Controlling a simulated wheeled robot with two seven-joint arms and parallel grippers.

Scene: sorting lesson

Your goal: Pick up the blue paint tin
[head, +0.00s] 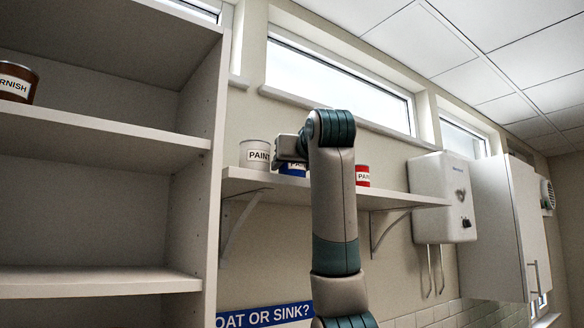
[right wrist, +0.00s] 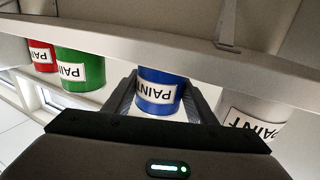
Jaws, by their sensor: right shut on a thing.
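The blue paint tin (head: 292,170) is at the wall shelf (head: 400,199) in the head view, largely hidden behind my right arm and gripper. In the right wrist view the blue tin (right wrist: 160,92) appears upside down, with its white label showing, between the two fingers. My right gripper (right wrist: 163,100) is shut on it. In the head view the right gripper (head: 288,148) is at the tin's top, partly hidden by my wrist. I cannot tell whether the tin's base touches the shelf. My left gripper is in neither view.
A white tin (head: 255,154) stands close left of the blue one, a red tin (head: 363,175) to the right. A green tin (right wrist: 80,68) shows in the right wrist view. A tall shelf unit (head: 95,128) holds a varnish tin (head: 17,82). A white wall heater (head: 443,195) hangs right.

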